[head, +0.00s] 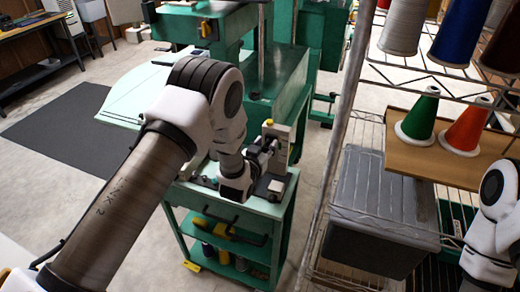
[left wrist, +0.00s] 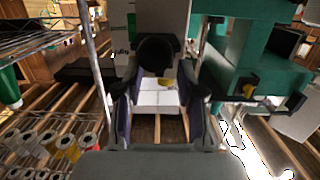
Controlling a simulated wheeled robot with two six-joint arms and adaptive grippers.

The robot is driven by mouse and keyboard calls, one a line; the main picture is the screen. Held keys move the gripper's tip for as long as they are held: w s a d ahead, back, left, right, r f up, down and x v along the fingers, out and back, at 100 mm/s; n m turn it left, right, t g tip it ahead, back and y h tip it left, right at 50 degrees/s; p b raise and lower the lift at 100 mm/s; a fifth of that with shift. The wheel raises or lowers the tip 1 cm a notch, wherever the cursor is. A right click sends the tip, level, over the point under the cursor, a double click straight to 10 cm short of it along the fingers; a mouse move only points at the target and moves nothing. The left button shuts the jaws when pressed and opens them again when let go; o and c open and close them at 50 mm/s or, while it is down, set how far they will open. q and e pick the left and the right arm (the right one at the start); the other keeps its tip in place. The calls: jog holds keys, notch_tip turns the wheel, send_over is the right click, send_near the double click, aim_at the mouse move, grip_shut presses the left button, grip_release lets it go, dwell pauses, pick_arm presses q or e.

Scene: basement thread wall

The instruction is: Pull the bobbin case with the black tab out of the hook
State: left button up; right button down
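My left gripper (head: 262,158) reaches the small upright grey-white stand (head: 277,142) with a yellow top, on the green cart. In the left wrist view my left gripper (left wrist: 159,80) has its two fingers apart, with a clear gap between them. A dark round part (left wrist: 157,54), seemingly the hook area, is just beyond and between the fingertips, before a pale upright plate (left wrist: 162,16). I cannot make out the bobbin case or its black tab apart from it. A small yellow bit shows below the dark part. Part of my right arm is at the right edge; its gripper is out of view.
The green cart top (head: 273,208) has little free room around the stand. A wire rack (head: 345,215) with thread cones and a grey bin (head: 385,205) stands close on the right. A large green machine (head: 275,85) is behind.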

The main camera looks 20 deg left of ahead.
aim_at(271, 129)
pick_arm(q)
jog(key=shift+w, duration=0.45)
grip_shut()
jog(key=shift+r+p, duration=0.75)
jog(key=shift+r, duration=0.55)
jog(key=shift+s+r, duration=0.1)
jog(key=shift+r, duration=0.15)
jog(key=shift+f, duration=0.1)
